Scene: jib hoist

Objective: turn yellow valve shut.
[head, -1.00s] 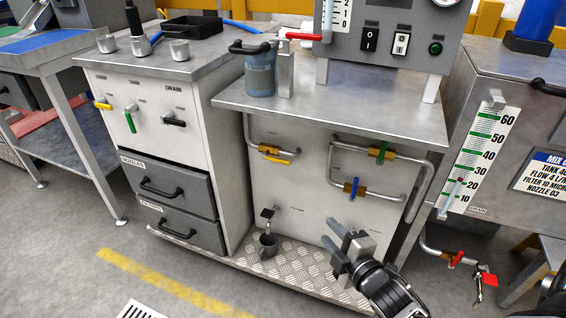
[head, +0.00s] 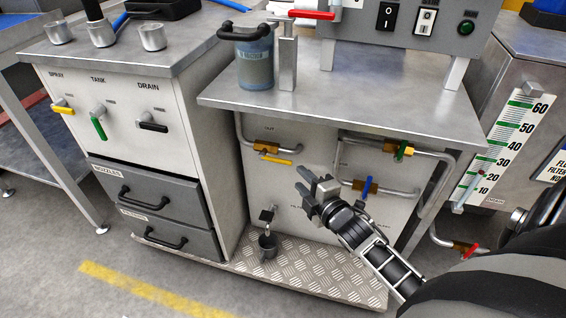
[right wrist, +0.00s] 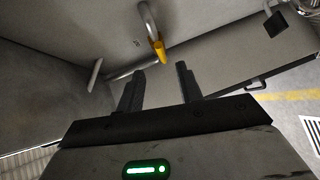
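A yellow valve lever (head: 277,160) lies nearly level below a brass valve body (head: 265,147) on the left pipe of the middle bench's front panel. A yellow piece of this valve shows in the right wrist view (right wrist: 159,50), just beyond the fingertips. My right gripper (head: 308,190) is in front of the panel, below and right of the yellow lever. In the right wrist view it (right wrist: 160,70) is open and empty, its two fingers apart, with the yellow piece roughly centred ahead of the gap. It does not visibly touch the lever. My left gripper is not in view.
A blue-handled valve (head: 367,188) and a green-handled valve (head: 402,149) sit on pipes right of the gripper. The bench top (head: 350,95) overhangs the panel. A drain tap (head: 268,215) and small cup (head: 267,245) are below. Another yellow handle (head: 63,106) is on the left cabinet.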

